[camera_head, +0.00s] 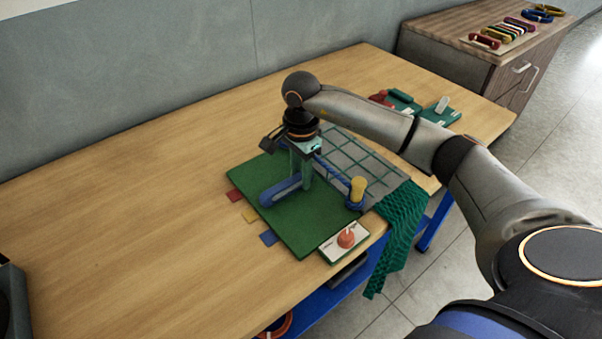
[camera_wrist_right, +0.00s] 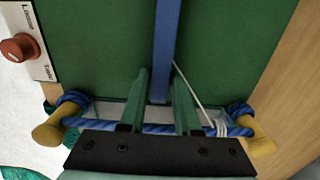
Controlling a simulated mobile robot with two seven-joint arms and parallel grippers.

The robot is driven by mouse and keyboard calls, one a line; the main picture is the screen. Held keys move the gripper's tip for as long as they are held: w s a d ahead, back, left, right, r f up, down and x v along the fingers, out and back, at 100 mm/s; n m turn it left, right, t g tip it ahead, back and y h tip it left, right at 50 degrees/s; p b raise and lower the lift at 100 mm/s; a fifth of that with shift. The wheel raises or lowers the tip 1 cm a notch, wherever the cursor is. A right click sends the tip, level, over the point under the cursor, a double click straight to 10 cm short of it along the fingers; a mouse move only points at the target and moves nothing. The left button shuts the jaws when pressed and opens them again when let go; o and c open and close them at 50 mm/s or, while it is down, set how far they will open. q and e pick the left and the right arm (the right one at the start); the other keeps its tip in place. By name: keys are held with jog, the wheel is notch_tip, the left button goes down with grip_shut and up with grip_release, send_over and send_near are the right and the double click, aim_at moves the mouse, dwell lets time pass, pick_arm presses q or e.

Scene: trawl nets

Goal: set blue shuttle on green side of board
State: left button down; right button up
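The board lies flat on the table. Its green side (camera_head: 300,225) is at the front left and a grey side with a green net grid (camera_head: 375,175) is at the back right. The blue shuttle (camera_head: 282,191) is over the green side, low and lengthwise; I cannot tell whether it touches the surface. My right gripper (camera_head: 303,182) points down over the board. In the right wrist view the shuttle (camera_wrist_right: 164,50) runs between its two green fingers (camera_wrist_right: 160,88), which sit close against both sides. My left gripper is not in view.
A blue rope (camera_wrist_right: 158,129) spans two yellow pegs (camera_wrist_right: 50,130) (camera_wrist_right: 256,143). A card with a red knob (camera_head: 346,239) sits at the front edge, and green netting (camera_head: 400,220) hangs over it. Colour tabs (camera_head: 250,215) line the board's left. The left table is clear.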

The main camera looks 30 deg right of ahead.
jog(key=o, duration=0.3)
notch_tip(320, 180, up, 12)
jog(key=shift+r, duration=0.2)
dwell(0.4)
jog(key=shift+s+f, duration=0.1)
dwell(0.4)
